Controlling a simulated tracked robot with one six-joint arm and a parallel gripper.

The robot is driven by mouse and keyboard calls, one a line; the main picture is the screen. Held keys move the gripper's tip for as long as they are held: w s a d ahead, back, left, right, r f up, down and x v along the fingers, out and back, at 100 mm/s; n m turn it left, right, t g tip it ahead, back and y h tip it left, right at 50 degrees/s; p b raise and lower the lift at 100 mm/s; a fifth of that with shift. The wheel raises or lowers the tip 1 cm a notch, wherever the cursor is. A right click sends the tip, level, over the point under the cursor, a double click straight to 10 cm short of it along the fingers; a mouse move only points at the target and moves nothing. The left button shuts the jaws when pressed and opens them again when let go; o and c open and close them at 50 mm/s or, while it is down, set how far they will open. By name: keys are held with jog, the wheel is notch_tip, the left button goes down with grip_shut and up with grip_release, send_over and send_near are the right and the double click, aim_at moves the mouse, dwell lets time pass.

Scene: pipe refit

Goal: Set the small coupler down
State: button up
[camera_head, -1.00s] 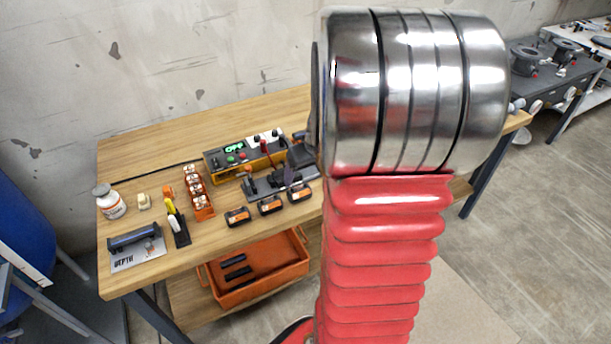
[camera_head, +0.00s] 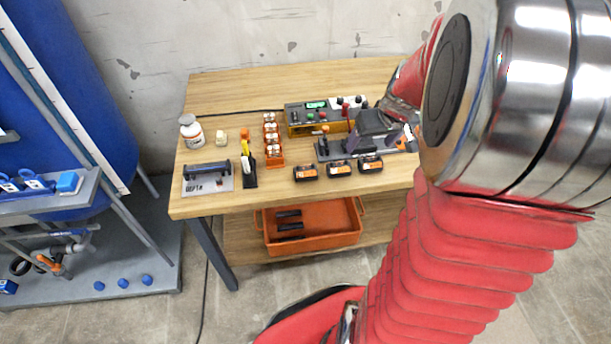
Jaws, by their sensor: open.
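My gripper (camera_head: 372,137) is a dark grey shape at the end of my red arm, low over the right part of the wooden workbench (camera_head: 225,95). It is open; its fingertips are hard to make out against the grey fixture (camera_head: 335,152) beside and under it. I cannot tell for certain which thing is the small coupler. Three short black pieces with orange labels, a left one (camera_head: 305,173), a middle one (camera_head: 340,168) and a right one (camera_head: 370,164), lie in a row in front of the fixture, apart from the gripper.
A yellow-sided control box (camera_head: 318,128) stands behind the fixture. An orange rack (camera_head: 274,158), a white bottle (camera_head: 191,131) and a depth gauge plate (camera_head: 207,185) are further left. An orange bin (camera_head: 325,243) with dark pieces sits below. The bench's back left is clear.

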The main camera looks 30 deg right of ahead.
jog(key=s+a+r+n, duration=0.1)
jog(key=a+r, duration=0.3)
jog(key=a, duration=0.4)
jog(key=s+a+r+n, duration=0.1)
jog(key=s+a+r, duration=0.1)
jog(key=a+r, duration=0.35)
jog(key=s+a+r+t+y, duration=0.1)
jog(key=s+a+r, duration=0.1)
jog(key=s+a, duration=0.7)
jog(key=a, duration=0.3)
jog(key=shift+s+a+r+n, duration=0.3)
jog(key=shift+a+r+n, duration=0.05)
jog(key=shift+a+n, duration=0.05)
